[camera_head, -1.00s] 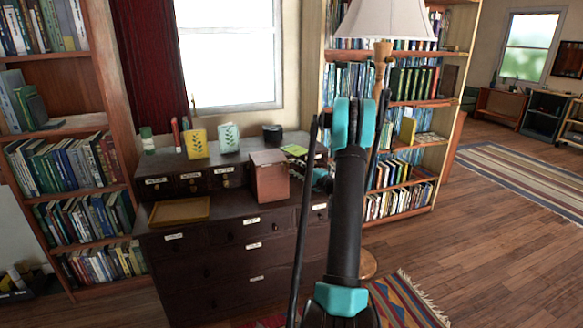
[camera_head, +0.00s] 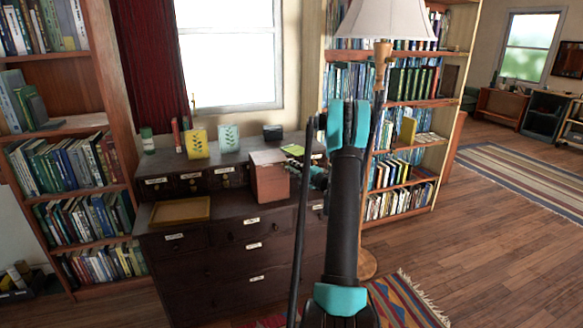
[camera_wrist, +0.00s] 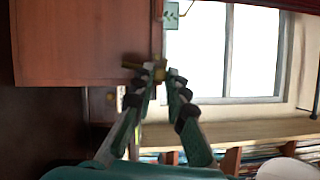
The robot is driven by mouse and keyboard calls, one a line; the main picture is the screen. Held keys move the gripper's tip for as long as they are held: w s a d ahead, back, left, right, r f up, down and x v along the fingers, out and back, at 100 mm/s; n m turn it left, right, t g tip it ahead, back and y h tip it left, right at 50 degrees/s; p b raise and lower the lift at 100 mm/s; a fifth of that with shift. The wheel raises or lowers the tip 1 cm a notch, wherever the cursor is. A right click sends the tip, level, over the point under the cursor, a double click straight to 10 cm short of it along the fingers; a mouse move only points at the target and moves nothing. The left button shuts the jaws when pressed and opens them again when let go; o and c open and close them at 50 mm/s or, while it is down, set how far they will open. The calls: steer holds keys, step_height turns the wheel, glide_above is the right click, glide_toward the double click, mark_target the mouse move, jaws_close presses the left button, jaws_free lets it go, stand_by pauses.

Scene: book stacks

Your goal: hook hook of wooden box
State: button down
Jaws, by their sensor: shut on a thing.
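The wooden box (camera_head: 270,182), reddish brown, stands on the dark chest of drawers (camera_head: 205,240), at its right part. In the wrist view the box (camera_wrist: 80,42) fills the upper left, and a small brass hook (camera_wrist: 159,70) sits at its edge. My gripper (camera_wrist: 160,78) is at that edge with its fingertips close together on the hook. The fingertips partly cover the hook, so I cannot tell how it sits against the box. In the head view my gripper (camera_head: 318,177) is just right of the box, partly behind my arm.
A yellow tray (camera_head: 180,210) lies on the chest's lower top at left. A yellow canister (camera_head: 198,144), a pale canister (camera_head: 229,138) and a dark pot (camera_head: 272,132) stand behind. A lamp (camera_head: 388,20) and bookshelf (camera_head: 410,110) are at right.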

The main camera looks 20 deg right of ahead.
steer(key=shift+a+r+n+g, duration=0.1)
steer(key=shift+a+n+g, duration=0.15)
steer(key=shift+n, duration=0.3)
steer(key=shift+a+r+n+g, duration=0.15)
steer(key=shift+n+g, duration=0.2)
steer(key=shift+n, duration=0.2)
steer(key=shift+f, duration=0.1)
steer(key=c, duration=1.5)
jaws_free()
steer(key=shift+c, duration=0.2)
steer(key=shift+s, duration=0.1)
steer(key=v, duration=1.2)
